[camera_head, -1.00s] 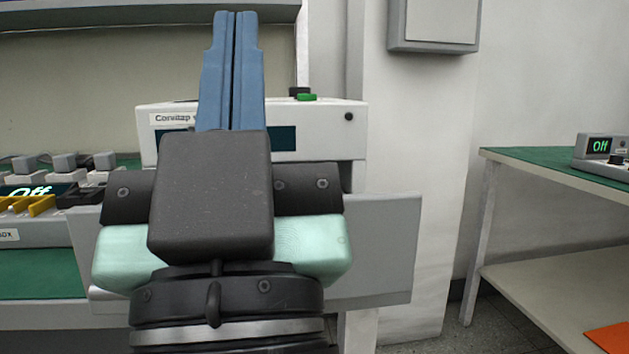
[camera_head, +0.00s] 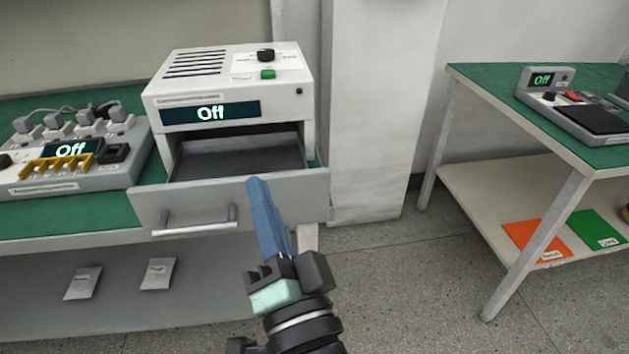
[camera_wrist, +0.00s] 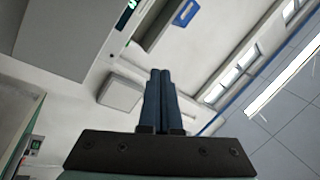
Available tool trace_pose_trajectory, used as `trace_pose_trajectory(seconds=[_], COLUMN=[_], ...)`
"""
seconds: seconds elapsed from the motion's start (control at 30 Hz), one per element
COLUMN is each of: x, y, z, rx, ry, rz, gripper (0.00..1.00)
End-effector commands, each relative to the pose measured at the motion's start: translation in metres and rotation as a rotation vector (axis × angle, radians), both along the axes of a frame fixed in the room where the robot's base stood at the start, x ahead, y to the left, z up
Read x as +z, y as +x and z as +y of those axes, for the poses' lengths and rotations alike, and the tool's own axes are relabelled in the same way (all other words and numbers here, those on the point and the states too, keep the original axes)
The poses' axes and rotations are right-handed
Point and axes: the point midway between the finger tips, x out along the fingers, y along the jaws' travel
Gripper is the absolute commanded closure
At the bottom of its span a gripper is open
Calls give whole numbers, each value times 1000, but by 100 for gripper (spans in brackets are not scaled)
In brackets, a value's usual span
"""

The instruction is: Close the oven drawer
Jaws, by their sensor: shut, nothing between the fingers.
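The oven (camera_head: 230,95) is a white box with a dark display reading "Off", a black knob and a green button on top. Its grey drawer (camera_head: 280,193) is pulled open, and the dark empty inside shows behind the drawer front. A bar handle (camera_head: 194,222) is on the drawer front. My gripper (camera_head: 254,182), with blue fingers, is shut and empty. In the head view its fingertips overlap the right half of the drawer front; I cannot tell whether they touch it. The wrist view shows the shut fingers (camera_wrist: 160,75) pointing up towards walls and ceiling, with no drawer recognisable.
A grey device (camera_head: 70,165) with a display reading "Off" and yellow parts stands left of the oven on the green bench. A second table (camera_head: 455,72) stands at the right with another device (camera_head: 580,110). Open floor (camera_head: 400,290) lies between them.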

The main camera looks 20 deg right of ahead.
Motion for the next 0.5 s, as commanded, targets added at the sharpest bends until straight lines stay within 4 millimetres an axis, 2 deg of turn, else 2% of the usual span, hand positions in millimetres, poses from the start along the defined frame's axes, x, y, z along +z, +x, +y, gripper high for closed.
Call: trace_pose_trajectory(seconds=[0.03, 0.2, 0.33, 0.5], x=[-14, -72, -99, -111], y=[-10, -48, -73, -83], z=[-14, -49, -65, -72], rx=[-4, -41, -78, -97], ry=[109, 434, 592, 662], rz=[54, 142, 167, 173], gripper=[100, 100, 100, 100])
